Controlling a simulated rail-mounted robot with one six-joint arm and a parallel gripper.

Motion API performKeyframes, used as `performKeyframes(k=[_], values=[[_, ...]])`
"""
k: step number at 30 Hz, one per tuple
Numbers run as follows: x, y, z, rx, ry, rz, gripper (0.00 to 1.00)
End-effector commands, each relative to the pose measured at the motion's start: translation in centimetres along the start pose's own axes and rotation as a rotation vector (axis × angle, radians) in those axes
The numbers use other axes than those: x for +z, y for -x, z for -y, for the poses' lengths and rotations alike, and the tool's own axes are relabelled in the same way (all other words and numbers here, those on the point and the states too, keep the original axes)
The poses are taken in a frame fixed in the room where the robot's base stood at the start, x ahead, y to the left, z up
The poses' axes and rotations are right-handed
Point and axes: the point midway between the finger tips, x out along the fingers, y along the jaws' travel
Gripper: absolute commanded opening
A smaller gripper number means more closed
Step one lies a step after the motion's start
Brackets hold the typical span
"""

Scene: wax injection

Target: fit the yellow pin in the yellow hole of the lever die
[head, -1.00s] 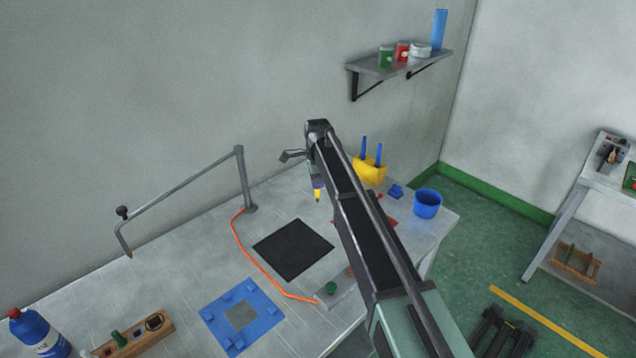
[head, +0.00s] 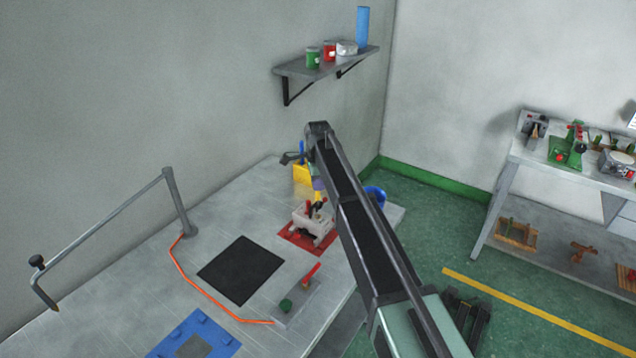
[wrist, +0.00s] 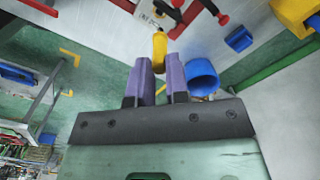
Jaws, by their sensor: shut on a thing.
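My gripper (wrist: 159,85) has two purple fingers shut on the yellow pin (wrist: 159,52), which sticks out past the fingertips in the wrist view. In the head view my gripper (head: 318,184) is above the lever die (head: 312,222), a pale grey block with red handles, standing on a red mat (head: 298,240). In the wrist view part of the lever die (wrist: 150,12) shows at the top edge, with red and black levers. The yellow hole cannot be made out. Whether the pin touches the die cannot be told.
A yellow holder (head: 302,173) stands behind the gripper, and a blue cup (head: 375,194) is partly behind my arm. A small grey base with a red lever (head: 311,273) and green knob is in front. A black mat (head: 240,270) lies left, clear.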

Motion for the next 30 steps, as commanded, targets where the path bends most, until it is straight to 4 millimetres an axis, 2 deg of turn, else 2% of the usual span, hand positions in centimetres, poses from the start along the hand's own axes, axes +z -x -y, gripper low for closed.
performKeyframes(k=[1, 6, 11, 30], values=[[0.0, -1.1, 0.0, 0.000, 0.000, 0.000, 0.00], [0.0, -3.3, 0.0, 0.000, 0.000, 0.000, 0.00], [0.0, -4.7, 0.0, 0.000, 0.000, 0.000, 0.00], [0.0, -4.7, 0.0, 0.000, 0.000, 0.000, 0.00]])
